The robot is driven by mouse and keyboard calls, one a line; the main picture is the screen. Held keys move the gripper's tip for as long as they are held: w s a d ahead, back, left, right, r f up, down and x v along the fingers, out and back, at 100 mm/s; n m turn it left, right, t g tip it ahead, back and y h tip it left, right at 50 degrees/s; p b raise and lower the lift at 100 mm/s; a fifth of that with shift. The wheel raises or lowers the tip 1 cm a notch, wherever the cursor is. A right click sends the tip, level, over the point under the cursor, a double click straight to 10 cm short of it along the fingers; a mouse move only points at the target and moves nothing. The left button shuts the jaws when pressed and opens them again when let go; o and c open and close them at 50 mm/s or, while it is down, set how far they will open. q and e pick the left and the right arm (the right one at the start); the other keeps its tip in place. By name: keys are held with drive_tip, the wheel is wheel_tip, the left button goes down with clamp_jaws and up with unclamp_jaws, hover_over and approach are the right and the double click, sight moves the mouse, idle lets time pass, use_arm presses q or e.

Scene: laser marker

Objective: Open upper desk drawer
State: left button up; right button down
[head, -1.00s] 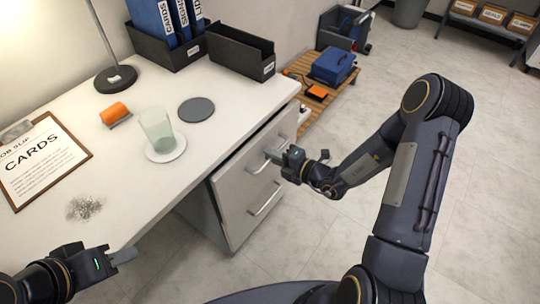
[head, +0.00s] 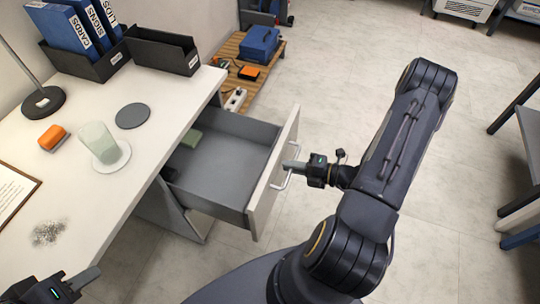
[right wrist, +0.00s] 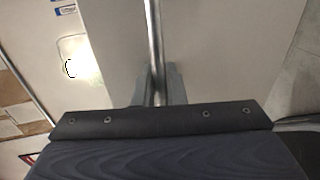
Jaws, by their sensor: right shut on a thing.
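The upper desk drawer (head: 228,160) stands pulled well out from under the white desk in the head view. My right gripper (head: 292,166) is shut on the drawer's metal handle (head: 283,178). In the right wrist view the handle bar (right wrist: 153,45) runs between the two fingers (right wrist: 157,85), in front of the pale drawer front. My left gripper (head: 82,279) is over the desk's near edge at the lower left, apart from the drawer; its finger gap is unclear.
The desk top (head: 110,190) holds a glass (head: 98,143) on a white coaster, a dark round coaster (head: 132,115), an orange roll (head: 52,137), a lamp, a clipboard and grey shavings. Binders stand at the back. A wooden pallet (head: 228,52) lies beyond the desk.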

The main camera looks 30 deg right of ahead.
drive_tip(key=shift+f+v, duration=0.25)
drive_tip(key=shift+v, duration=0.95)
drive_tip(key=shift+f+v, duration=0.25)
drive_tip(key=shift+v, duration=1)
drive_tip(key=c, duration=1.6)
unclamp_jaws()
drive_tip(key=shift+c, duration=0.2)
drive_tip(key=shift+s+d, duration=0.1)
drive_tip(key=shift+d, duration=0.05)
drive_tip(key=v, duration=0.7)
drive_tip(key=shift+s+d+p, duration=0.2)
drive_tip(key=shift+s+p, duration=0.15)
drive_tip(key=shift+p, duration=0.1)
